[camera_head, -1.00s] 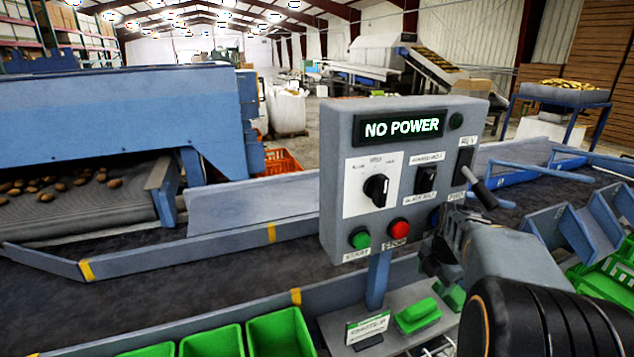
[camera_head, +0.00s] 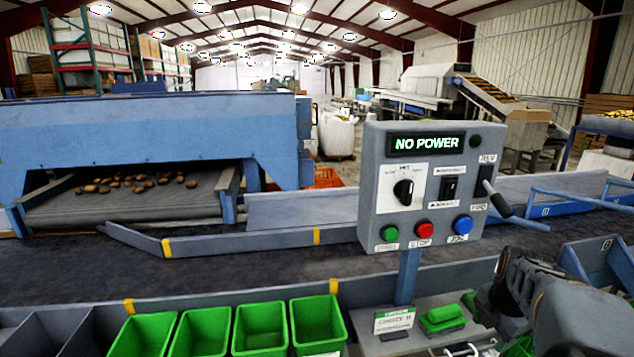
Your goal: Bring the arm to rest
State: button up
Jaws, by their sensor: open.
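My gripper (camera_head: 502,280) is at the lower right of the head view, below and to the right of the grey control box (camera_head: 378,215). It looks empty and apart from the box; its fingertips are dark and small here. My arm fills the lower right corner. The box's display (camera_head: 427,143) reads "NO POWER". It carries a black rotary knob (camera_head: 404,190), a black switch (camera_head: 449,188), a lever (camera_head: 497,200) at its right side, and green (camera_head: 389,233), red (camera_head: 424,229) and blue (camera_head: 462,225) buttons.
A dark conveyor belt (camera_head: 60,262) runs across behind the box. Green bins (camera_head: 260,328) stand in front at the lower middle. A green-handled brush (camera_head: 442,318) lies on the shelf under the box. Potatoes (camera_head: 135,183) lie on the feed belt at left.

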jog(key=s+a+r+m+t+p, duration=0.1)
jog(key=s+a+m, duration=0.4)
jog(key=a+m, duration=0.5)
jog(key=s+a+m+p, duration=0.1)
jog(key=s+a+m, duration=0.3)
jog(key=a+m, duration=0.5)
jog(key=shift+s+a+r+m+t+y+p, duration=0.35)
jog(key=shift+a+m+t+y+p, duration=0.05)
jog(key=shift+m, duration=0.4)
